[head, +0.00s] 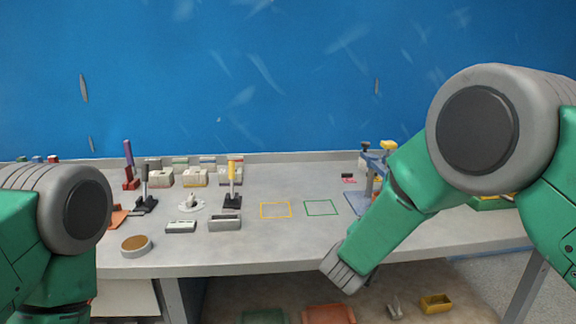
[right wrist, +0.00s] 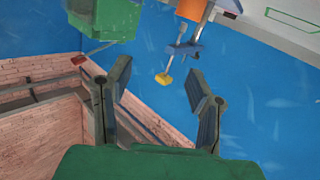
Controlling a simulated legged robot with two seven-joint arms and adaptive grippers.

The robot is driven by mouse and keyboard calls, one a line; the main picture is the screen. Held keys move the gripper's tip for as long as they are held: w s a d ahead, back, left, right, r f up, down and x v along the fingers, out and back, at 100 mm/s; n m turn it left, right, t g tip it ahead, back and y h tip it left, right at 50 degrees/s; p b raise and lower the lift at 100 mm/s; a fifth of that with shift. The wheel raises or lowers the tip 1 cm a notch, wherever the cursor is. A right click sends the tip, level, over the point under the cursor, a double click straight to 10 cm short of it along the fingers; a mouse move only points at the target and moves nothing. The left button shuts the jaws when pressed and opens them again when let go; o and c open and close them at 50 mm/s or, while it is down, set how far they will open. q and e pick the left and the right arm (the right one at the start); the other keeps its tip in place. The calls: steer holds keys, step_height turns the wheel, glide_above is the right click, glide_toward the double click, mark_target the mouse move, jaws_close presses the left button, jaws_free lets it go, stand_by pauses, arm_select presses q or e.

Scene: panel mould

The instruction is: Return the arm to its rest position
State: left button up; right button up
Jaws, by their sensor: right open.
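My right arm (head: 405,200) comes in from the right in the head view. Its green forearm slopes down and left across the table's front edge and ends in a grey part (head: 345,268); I cannot make out its fingers there. In the right wrist view my right gripper (right wrist: 160,82) is open, its two dark fingers apart with nothing between them. My left arm (head: 60,215) shows only at the left edge of the head view; its gripper is out of view.
A grey table (head: 290,235) holds a yellow outlined square (head: 276,210), a green outlined square (head: 320,208), a round tan-topped dish (head: 136,246) and several handled tools at the left. A blue stand (head: 368,185) is beside my right forearm. Bins (head: 436,303) lie below.

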steer(key=s+d+f+n+g+y, duration=0.2)
steer(key=s+f+n+g+y, duration=0.15)
steer(key=s+f, duration=0.65)
steer(key=s+d+f+n+g+y, duration=0.2)
steer(key=s+d+f+y, duration=0.15)
steer(key=s+f, duration=0.75)
steer(key=s+f+g+y, duration=0.1)
steer(key=s+f+g, duration=0.3)
steer(key=s, duration=0.9)
steer(key=s+d+f+g+y, duration=0.1)
steer(key=s+f+g, duration=0.3)
steer(key=s, duration=0.9)
steer(key=shift+n+y, duration=0.3)
steer(key=shift+n, duration=0.05)
steer(key=shift+w, duration=0.15)
